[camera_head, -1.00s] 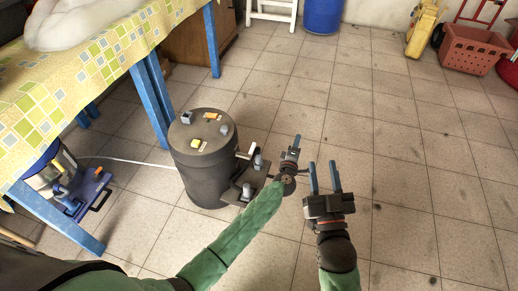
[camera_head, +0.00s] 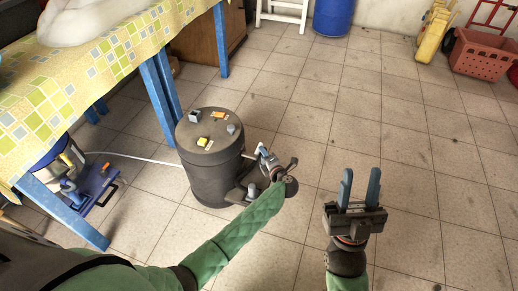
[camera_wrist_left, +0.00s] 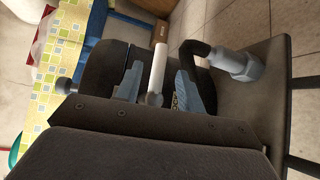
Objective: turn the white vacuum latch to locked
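The white vacuum latch (camera_wrist_left: 157,72) shows as a white lever in the left wrist view, between the two blue-grey fingers of my left gripper (camera_wrist_left: 161,88). Gaps show between the lever and the fingers, so the gripper is open around it or just in front of it; the depth is hard to tell. In the head view the latch (camera_head: 259,148) is a small white piece at the right side of the dark drum-shaped vacuum (camera_head: 208,165), with my left gripper (camera_head: 266,157) partly hiding it. My right gripper (camera_head: 360,187) is open and empty over the floor.
A table (camera_head: 75,85) with a patterned cloth and blue legs stands at the left. Under it are a smaller machine and a blue tray (camera_head: 92,185). A blue barrel (camera_head: 333,15) and a red crate (camera_head: 480,52) stand at the back. The tiled floor at right is free.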

